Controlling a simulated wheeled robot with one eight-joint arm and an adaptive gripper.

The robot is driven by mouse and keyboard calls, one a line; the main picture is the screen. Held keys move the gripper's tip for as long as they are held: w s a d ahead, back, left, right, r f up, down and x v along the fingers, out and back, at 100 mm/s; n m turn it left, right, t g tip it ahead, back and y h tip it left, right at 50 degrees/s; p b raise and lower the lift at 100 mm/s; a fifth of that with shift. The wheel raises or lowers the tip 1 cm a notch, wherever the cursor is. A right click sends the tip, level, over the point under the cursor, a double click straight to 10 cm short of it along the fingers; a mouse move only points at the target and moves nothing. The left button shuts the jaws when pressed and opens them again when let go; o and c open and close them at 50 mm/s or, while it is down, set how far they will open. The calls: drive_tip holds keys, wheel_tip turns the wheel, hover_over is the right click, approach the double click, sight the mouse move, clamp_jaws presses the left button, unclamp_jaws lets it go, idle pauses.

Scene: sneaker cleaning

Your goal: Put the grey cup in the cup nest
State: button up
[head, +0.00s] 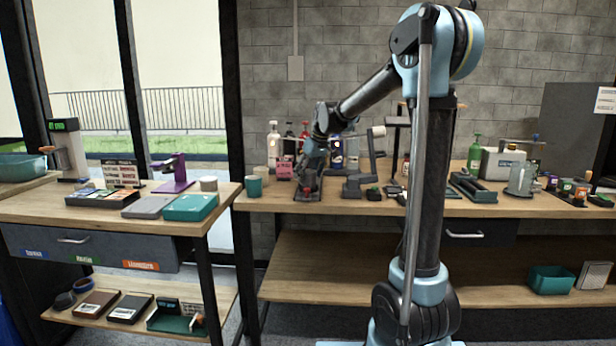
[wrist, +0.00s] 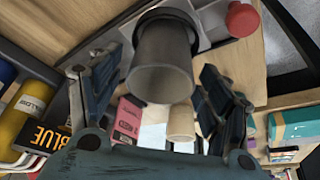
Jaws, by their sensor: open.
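The grey cup (wrist: 163,60) shows in the wrist view between the two fingers of my gripper (wrist: 158,88), its open rim toward the camera. The fingers are spread, with visible gaps at the cup's sides. The cup's far end sits in a dark collar (wrist: 168,14), which looks like the cup nest, on a light grey base. In the head view my gripper (head: 309,178) is low over the back workbench, at a dark fixture (head: 305,195). The cup is too small and covered to make out there.
A cream cup (head: 261,173) and a teal cup (head: 253,187) stand left of my gripper. A pink box (head: 285,168) and bottles stand behind it. A dark stand (head: 357,185) is close on its right. A red knob (wrist: 242,19) is near the collar.

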drive_tip(key=v, duration=1.2)
drive_tip(key=s+d+f+m+h, duration=0.1)
drive_tip(key=s+d+f+m, duration=0.1)
drive_tip(key=s+d+f, duration=0.5)
drive_tip(key=s+d+f+m+h, duration=0.1)
drive_tip(key=s+d+f+m, duration=0.2)
drive_tip(key=s+d+f, duration=0.3)
drive_tip(key=s+d+f+m+g+h, duration=0.1)
drive_tip(key=s+d+f+m, duration=0.2)
drive_tip(key=s+d+f, duration=0.4)
drive_tip(key=s+f, duration=0.3)
drive_tip(key=s, duration=0.5)
drive_tip(key=s+f, duration=0.4)
drive_tip(key=s, duration=0.5)
drive_tip(key=shift+s+d+f, duration=0.2)
drive_tip(key=shift+d+f, duration=0.05)
drive_tip(key=shift+d, duration=0.1)
drive_tip(key=shift+w+f, duration=0.2)
drive_tip(key=shift+w, duration=0.3)
